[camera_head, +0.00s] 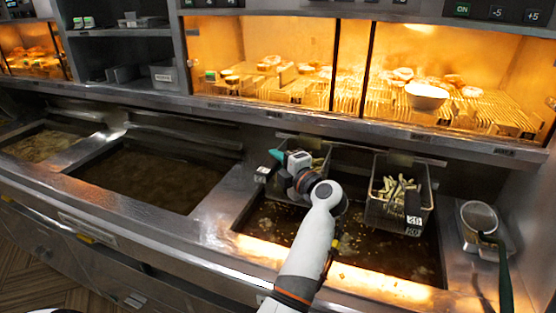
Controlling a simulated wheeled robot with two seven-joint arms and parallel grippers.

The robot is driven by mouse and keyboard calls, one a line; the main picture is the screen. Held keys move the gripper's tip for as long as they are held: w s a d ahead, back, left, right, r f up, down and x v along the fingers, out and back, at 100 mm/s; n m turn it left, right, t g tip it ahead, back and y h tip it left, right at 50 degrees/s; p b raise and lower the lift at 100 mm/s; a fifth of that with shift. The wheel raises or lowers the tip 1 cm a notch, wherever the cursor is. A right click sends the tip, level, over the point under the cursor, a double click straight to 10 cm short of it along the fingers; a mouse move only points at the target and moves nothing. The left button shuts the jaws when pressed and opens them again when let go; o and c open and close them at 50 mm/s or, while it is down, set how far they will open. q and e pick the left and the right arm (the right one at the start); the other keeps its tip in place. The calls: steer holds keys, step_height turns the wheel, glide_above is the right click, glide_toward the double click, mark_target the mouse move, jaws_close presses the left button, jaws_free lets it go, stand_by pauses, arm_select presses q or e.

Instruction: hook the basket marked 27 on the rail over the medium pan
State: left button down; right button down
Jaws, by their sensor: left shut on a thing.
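My left gripper (288,166) is over the back left of the right-hand fryer pan (290,222). It is shut on a teal-ended handle (277,155), which appears to belong to the wire basket (322,152) just behind it, mostly hidden by my gripper and arm. A small tag (262,174) hangs left of the gripper; its number is unreadable. A second basket (376,206) with pale fries hangs at the right of the same pan; its tags (413,220) are too small to read surely. My right gripper is not in view.
A large oil pan (150,178) lies in the middle and another pan (45,143) at the far left, both without baskets. A round strainer (479,216) with a dark handle (505,275) stands at right. Lit food cabinets (265,45) overhang the back.

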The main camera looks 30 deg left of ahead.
arm_select(q)
steer(key=shift+f, duration=0.2)
steer(key=c, duration=1.2)
jaws_free()
steer(key=shift+f, duration=0.1)
steer(key=shift+o, duration=0.2)
